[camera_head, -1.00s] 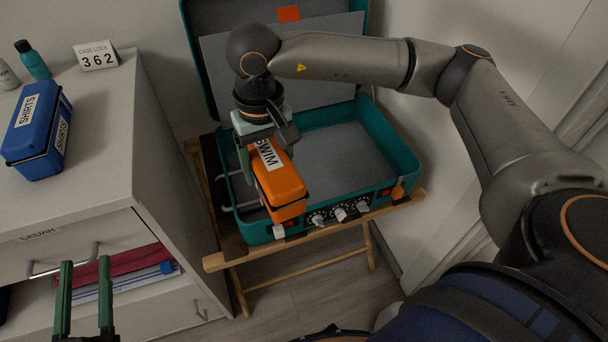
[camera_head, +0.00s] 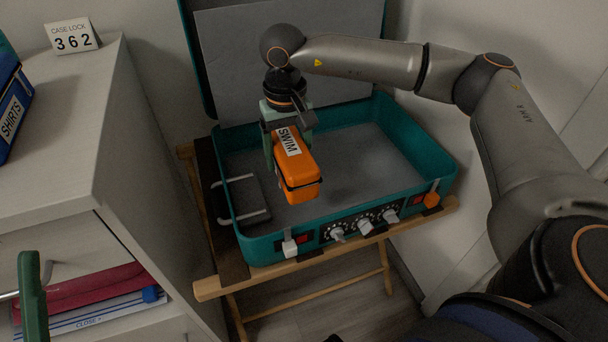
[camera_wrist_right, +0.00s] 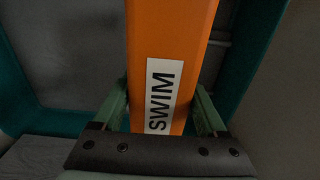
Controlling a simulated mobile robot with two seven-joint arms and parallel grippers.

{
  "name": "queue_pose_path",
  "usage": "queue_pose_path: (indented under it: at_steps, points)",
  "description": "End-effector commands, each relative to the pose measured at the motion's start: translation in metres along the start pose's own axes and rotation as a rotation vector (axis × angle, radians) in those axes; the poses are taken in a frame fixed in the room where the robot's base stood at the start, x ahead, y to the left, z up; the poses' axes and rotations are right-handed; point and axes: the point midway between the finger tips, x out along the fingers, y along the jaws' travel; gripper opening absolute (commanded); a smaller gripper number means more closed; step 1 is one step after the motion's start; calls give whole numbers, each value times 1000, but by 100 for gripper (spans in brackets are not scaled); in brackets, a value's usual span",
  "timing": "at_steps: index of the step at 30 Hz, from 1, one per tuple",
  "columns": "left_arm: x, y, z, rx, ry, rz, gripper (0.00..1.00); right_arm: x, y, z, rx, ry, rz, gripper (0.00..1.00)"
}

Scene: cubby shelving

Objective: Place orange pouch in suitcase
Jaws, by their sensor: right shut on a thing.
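The orange pouch (camera_head: 300,178), labelled SWIM, is held in my right gripper (camera_head: 285,135), above the left part of the open suitcase. The right wrist view shows the pouch (camera_wrist_right: 170,35) between both fingers of the right gripper (camera_wrist_right: 160,110). The teal suitcase (camera_head: 425,180) lies open on a wooden stand, lid up at the back, with a grey, bare interior. I cannot tell whether the pouch touches the suitcase floor. My left gripper (camera_head: 32,290) shows only in part at the lower left edge; its opening is not clear.
A white cabinet (camera_head: 75,150) stands at the left, with a blue SHIRTS pouch (camera_head: 12,110) and a CASE LOCK 362 card (camera_head: 73,36) on top. The wooden stand (camera_head: 210,288) carries the suitcase. A wall is close on the right.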

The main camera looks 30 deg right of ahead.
Motion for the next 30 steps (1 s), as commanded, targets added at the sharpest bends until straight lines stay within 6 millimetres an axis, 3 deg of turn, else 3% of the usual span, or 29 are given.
queue_pose_path:
  at_steps: [1, 3, 13, 17, 21, 30]
  points:
    - [-6, 3, 6, -2, -2, 2, 50, 15, 7, -4, 1, -2, 1, 5]
    - [-8, 5, 9, -3, -5, 3, 50, 25, 14, -8, 0, -1, 0, 5]
    - [-14, 9, 15, 8, -10, 9, 50, 45, 29, -18, -1, -2, 0, 5]
    - [-21, 12, 22, 13, -13, 13, 50, 65, 40, -24, 0, -2, 1, 5]
    - [-30, 19, 33, 24, -22, 20, 50, 87, 38, -23, -2, 0, 0, 5]
    - [-29, 19, 34, 21, -31, 16, 50, 86, 38, -23, -2, 0, -1, 5]
